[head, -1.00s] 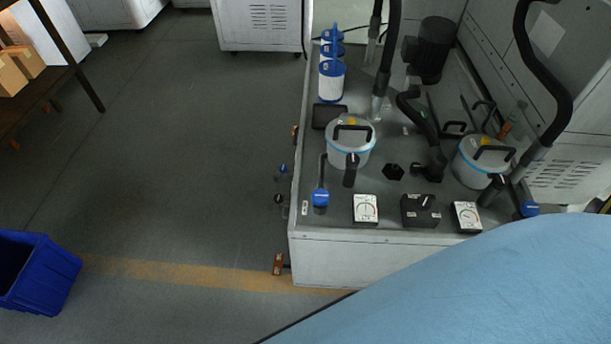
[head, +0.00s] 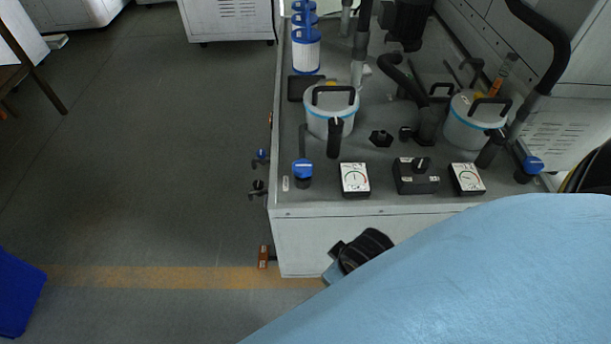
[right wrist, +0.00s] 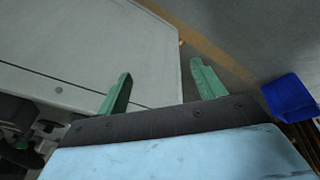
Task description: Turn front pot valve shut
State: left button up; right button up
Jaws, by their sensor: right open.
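Two clear pots with blue bands and black handles stand on the grey machine deck in the head view, a left pot (head: 331,112) and a right pot (head: 474,124). A blue-topped knob (head: 302,170) stands upright at the deck's front left corner, and another blue knob (head: 533,165) is at the front right. I cannot tell which fitting is the front pot valve. My right gripper (right wrist: 160,84) is open and empty in the right wrist view, its green fingers wide apart near the white cabinet side. My left gripper is not in view.
Two gauges (head: 355,180) (head: 467,179) flank a black switch box (head: 417,176) along the deck's front. Small taps (head: 259,189) stick out of the cabinet's left side. A blue bin (head: 18,292) is at the far left. The floor between is clear.

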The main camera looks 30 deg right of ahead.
jog(key=w+d+r+n+t+h+b, duration=0.1)
jog(key=w+d+r+n+t+h, duration=0.2)
jog(key=d+n+h, duration=0.35)
jog(key=n+t+y+b, duration=0.1)
jog(key=n+t+y, duration=0.8)
jog(key=n, duration=1.7)
send_near(308, 174)
jog(key=w+t+h, duration=0.1)
jog(key=w, duration=0.2)
jog(key=w+a+f+h, duration=0.1)
jog(key=w, duration=0.2)
jog(key=w+f+t+h, duration=0.1)
jog(key=w, duration=0.3)
jog(key=shift+a+t+h+b, duration=0.15)
jog(key=shift+t+h+b, duration=0.15)
jog(key=shift+b, duration=0.1)
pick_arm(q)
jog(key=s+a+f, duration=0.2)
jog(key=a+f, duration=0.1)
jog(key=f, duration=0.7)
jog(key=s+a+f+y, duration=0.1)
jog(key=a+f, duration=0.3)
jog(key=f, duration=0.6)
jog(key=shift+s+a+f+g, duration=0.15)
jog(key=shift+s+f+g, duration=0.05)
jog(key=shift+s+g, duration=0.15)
pick_arm(e)
jog(key=shift+w, duration=0.4)
jog(key=shift+c, duration=0.2)
